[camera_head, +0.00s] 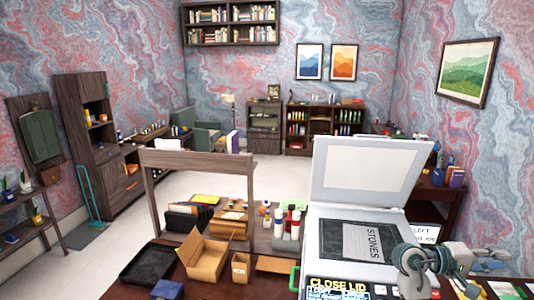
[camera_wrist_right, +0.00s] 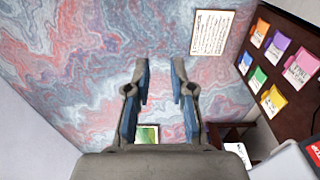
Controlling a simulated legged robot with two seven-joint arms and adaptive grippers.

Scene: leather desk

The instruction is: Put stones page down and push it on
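The grey page marked STONES (camera_head: 370,243) lies on the dark glass (camera_head: 333,240) of a white copier (camera_head: 312,218), its lettering showing upward and turned sideways. The copier's white lid (camera_head: 370,171) stands open behind the glass. A panel at the front reads CLOSE LID (camera_head: 337,284). My right gripper (camera_head: 408,260) is at the right front of the copier, beside the glass and apart from the page as far as I can tell. In the right wrist view its fingers (camera_wrist_right: 160,80) are spread with nothing between them. My left gripper is not in view.
A green handle (camera_head: 294,279) is at the copier's left front. An open cardboard box (camera_head: 206,258), a black tray (camera_head: 147,262) and a small carton (camera_head: 240,268) stand left on the desk. Bottles (camera_head: 294,225) stand behind. A LEFT label (camera_head: 425,232) is right of the copier.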

